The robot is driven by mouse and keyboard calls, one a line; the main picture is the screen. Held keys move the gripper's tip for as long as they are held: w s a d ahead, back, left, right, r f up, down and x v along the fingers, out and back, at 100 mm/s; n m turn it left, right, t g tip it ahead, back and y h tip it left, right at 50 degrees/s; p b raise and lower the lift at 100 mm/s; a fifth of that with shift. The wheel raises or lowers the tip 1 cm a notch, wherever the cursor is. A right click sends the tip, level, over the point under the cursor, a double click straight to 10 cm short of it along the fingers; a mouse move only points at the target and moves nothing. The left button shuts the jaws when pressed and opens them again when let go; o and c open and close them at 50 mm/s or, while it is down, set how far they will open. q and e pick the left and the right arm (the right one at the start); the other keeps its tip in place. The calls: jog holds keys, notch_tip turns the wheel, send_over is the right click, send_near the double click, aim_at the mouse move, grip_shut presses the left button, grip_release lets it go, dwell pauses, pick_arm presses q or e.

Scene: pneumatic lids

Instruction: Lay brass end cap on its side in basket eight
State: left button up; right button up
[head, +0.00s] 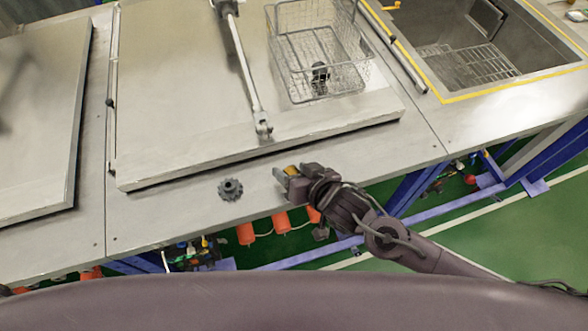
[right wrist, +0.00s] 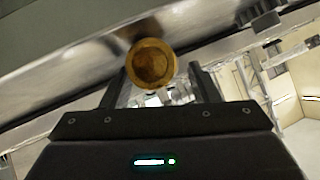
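The brass end cap (head: 291,170) is a small golden round piece near the front edge of the metal counter. My right gripper (head: 291,174) is at it, with the fingers on either side. In the right wrist view the cap (right wrist: 151,63) shows its round face between the spread fingertips (right wrist: 155,72), with a gap on the right finger's side. Contact with the left finger cannot be told. A wire basket (head: 290,72) stands on the raised lid at the back; no number is readable on it. A dark fitting (head: 319,75) is in it. My left gripper is not in view.
A dark toothed wheel (head: 230,189) lies on the counter left of my right gripper. A large lid (head: 180,110) with a rod (head: 243,60) across it rises behind the gripper. An open sink-like tank (head: 460,50) with a yellow border is at the back right.

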jog(key=shift+o, duration=0.4)
jog(key=shift+f, duration=0.1)
jog(key=shift+s+d, duration=0.2)
jog(key=shift+s, duration=0.05)
jog(key=b+v, duration=0.2)
jog(key=v, duration=0.5)
jog(key=shift+r, duration=0.3)
